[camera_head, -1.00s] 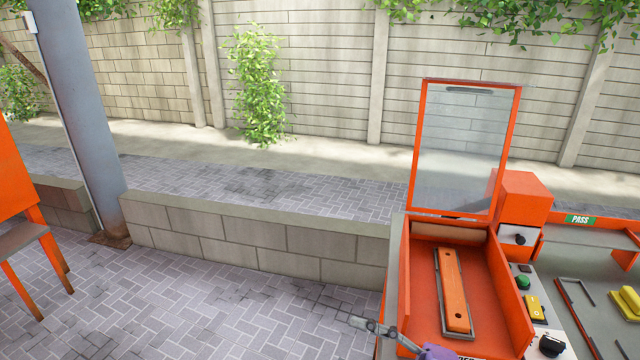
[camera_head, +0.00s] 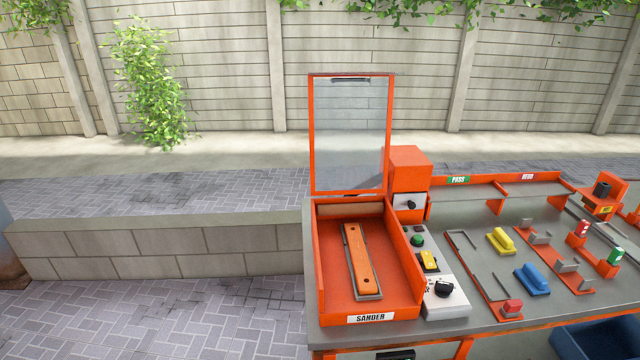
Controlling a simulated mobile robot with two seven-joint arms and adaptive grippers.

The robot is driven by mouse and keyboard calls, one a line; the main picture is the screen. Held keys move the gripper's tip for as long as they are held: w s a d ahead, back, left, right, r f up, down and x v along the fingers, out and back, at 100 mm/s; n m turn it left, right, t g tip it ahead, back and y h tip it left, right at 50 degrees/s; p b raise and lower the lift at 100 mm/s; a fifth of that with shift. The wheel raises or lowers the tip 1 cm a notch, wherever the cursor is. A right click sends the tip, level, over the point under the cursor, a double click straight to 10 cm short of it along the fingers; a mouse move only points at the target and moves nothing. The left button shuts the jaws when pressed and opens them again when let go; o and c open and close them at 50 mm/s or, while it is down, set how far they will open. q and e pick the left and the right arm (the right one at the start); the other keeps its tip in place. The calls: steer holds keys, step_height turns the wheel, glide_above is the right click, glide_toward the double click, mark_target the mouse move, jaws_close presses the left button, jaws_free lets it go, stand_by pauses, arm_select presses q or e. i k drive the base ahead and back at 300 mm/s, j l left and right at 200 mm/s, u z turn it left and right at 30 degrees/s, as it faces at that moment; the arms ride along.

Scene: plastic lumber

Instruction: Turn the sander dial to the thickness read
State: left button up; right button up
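The sander (camera_head: 315,262) is an orange open-topped box with a "SANDER" label on its front. Its clear lid (camera_head: 350,140) stands upright and open. An orange plank (camera_head: 357,258) with holes near its ends lies in a grey holder inside. A grey control panel (camera_head: 447,306) to the right carries a black dial (camera_head: 444,289), a yellow switch (camera_head: 428,261) and a green button (camera_head: 417,240). A smaller black knob (camera_head: 411,205) is on the box behind. The dial's setting is too small to read. Neither of my grippers is in view.
The bench to the right holds a yellow-handled block (camera_head: 500,241), a blue-handled block (camera_head: 532,280) and a grey-and-orange fixture (camera_head: 555,262). "PASS" (camera_head: 459,180) and "REDO" (camera_head: 527,176) bays line the back. A blue bin (camera_head: 600,340) is at lower right.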

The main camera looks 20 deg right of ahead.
mark_target(443, 289)
steer(key=z, duration=0.45)
steer(key=i+l+z, duration=0.1)
steer(key=z, duration=0.3)
steer(key=i+z, duration=0.1)
steer(key=z, duration=0.35)
steer(key=k+z, duration=0.1)
steer(key=z, duration=0.3)
